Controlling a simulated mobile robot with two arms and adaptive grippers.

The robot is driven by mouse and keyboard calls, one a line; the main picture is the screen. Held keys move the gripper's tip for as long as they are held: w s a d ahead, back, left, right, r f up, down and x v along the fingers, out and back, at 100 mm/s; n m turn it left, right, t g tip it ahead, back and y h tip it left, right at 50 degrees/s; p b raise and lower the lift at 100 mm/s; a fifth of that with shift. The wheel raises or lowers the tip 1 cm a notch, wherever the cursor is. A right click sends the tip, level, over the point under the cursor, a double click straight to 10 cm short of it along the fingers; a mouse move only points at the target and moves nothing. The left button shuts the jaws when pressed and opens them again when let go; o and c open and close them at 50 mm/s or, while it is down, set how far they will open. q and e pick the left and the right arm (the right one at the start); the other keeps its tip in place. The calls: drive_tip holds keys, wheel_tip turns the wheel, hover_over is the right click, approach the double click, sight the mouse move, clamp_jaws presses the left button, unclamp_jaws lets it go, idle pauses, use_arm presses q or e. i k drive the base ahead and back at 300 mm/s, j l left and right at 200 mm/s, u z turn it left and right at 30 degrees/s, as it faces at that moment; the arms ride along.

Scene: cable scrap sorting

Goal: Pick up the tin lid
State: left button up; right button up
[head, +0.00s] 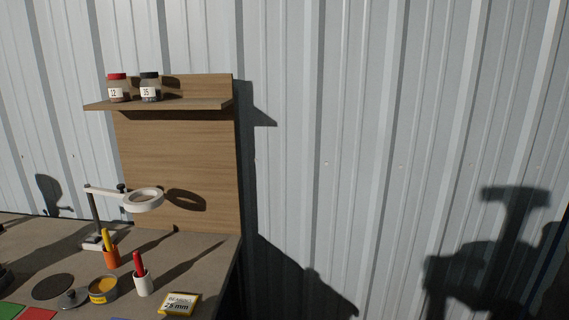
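A small grey lid-like piece with a round knob (73,298) lies on the workbench at the lower left of the head view. It looks like the tin lid, but it is small in the picture. An open round tin with a yellow label and yellow contents (103,290) stands just right of it. Neither of my grippers is in view.
Two jars (118,88) stand on a shelf (190,103). The bench ends near the picture's middle.

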sight(73, 298)
drive_tip(key=u, duration=1.35)
drive_tip(key=k+j, duration=0.05)
drive_tip(key=j, duration=0.05)
